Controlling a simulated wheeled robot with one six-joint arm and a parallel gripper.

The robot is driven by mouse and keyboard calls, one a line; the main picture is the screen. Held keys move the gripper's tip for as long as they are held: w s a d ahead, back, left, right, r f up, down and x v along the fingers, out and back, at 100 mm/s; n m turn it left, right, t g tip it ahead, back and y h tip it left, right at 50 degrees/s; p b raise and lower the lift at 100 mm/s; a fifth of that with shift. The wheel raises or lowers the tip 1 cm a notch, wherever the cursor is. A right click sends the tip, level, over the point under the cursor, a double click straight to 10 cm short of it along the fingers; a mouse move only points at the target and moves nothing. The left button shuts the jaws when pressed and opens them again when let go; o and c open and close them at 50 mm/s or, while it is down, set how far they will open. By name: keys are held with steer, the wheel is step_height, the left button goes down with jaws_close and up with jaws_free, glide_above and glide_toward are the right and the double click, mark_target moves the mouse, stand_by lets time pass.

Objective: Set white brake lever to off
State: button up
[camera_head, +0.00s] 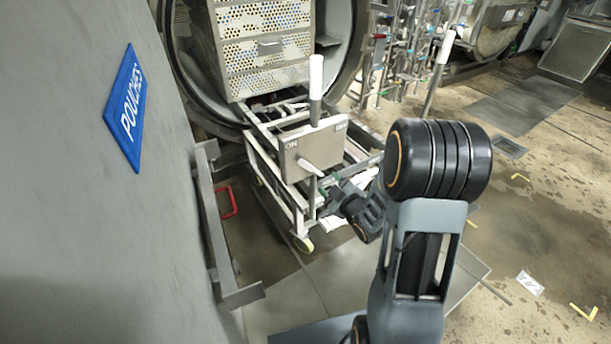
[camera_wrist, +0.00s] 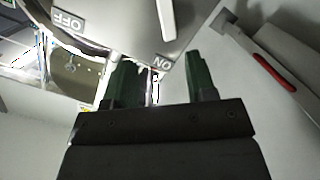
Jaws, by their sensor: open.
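The white brake lever (camera_head: 308,165) sticks out from the front of a metal plate (camera_head: 297,150) on the trolley. The plate is marked ON at its left and OFF at its right in the head view. The lever is on the ON side. In the wrist view the lever (camera_wrist: 167,18) shows as a white bar, with the ON mark just below its end and OFF to the left. My gripper (camera_wrist: 160,75) is open, with dark green fingers apart and nothing seen held. It is just below the plate's ON corner there. In the head view my gripper (camera_head: 333,190) is just below and right of the lever.
An upright white-topped handle (camera_head: 315,78) rises behind the plate, and another (camera_head: 445,48) stands to the right. A perforated basket stack (camera_head: 262,50) sits in the autoclave mouth (camera_head: 180,80). A grey wall with a blue POUCHES sign (camera_head: 127,108) is at left. Floor is free at right.

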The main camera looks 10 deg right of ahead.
mark_target(306, 166)
steer(key=shift+n+t+y, duration=0.4)
steer(key=shift+t+y, duration=0.3)
steer(key=shift+y, duration=0.1)
steer(key=x, duration=0.4)
steer(key=f+x, duration=0.1)
steer(key=x, duration=0.3)
steer(key=f+x, duration=0.1)
steer(key=x, duration=0.4)
steer(key=shift+s+a+b, duration=0.1)
steer(key=shift+a+b, duration=0.2)
jaws_close()
